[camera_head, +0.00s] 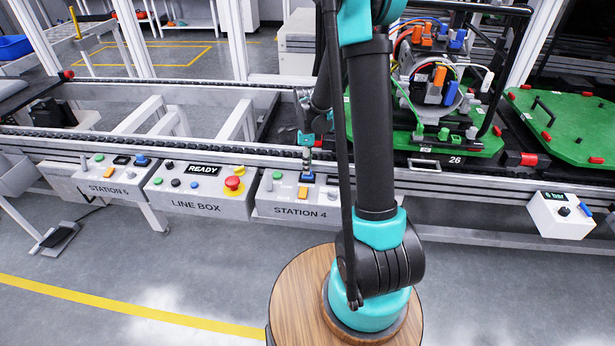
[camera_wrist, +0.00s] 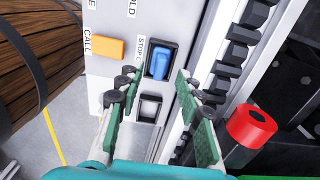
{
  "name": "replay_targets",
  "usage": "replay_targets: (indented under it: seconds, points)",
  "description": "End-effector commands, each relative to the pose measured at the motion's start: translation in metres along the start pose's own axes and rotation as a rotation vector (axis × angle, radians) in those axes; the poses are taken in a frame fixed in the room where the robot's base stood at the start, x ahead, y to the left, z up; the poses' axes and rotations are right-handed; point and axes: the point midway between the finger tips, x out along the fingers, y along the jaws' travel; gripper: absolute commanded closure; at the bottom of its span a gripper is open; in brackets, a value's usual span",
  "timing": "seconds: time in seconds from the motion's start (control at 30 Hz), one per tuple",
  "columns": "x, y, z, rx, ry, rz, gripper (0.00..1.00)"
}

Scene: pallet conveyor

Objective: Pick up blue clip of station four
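The STATION 4 box (camera_head: 296,206) hangs on the front rail of the conveyor. A small blue clip-like piece (camera_head: 307,178) shows on its top edge, below my gripper (camera_head: 307,160). In the wrist view the blue piece (camera_wrist: 158,63) sits in a dark frame on the light panel, beside a partly readable "STOR" label. My gripper (camera_wrist: 155,88) is open, its two green-padded fingers apart and nothing between them. The blue piece lies just beyond the fingertips, between their lines. I cannot tell the exact gap to it.
An orange CALL button (camera_wrist: 104,47) and a grey square switch (camera_wrist: 149,107) are on the same panel. A red cylinder (camera_wrist: 251,125) and the dark chain rail lie right of the fingers. The LINE BOX (camera_head: 200,188) stands left of STATION 4. Green pallet 26 (camera_head: 480,150) is at right.

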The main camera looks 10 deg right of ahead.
Motion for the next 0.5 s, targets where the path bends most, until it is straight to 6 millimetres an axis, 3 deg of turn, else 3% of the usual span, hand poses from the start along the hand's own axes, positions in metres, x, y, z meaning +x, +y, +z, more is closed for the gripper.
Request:
replay_targets:
  seconds: [0.2, 0.47, 0.5]
  points:
    - [0.020, 0.000, 0.000, 0.000, 0.000, 0.000, 0.64]
    - [0.022, 0.000, 0.000, 0.000, 0.000, 0.000, 0.64]
    - [0.022, 0.000, 0.000, 0.000, 0.000, 0.000, 0.68]
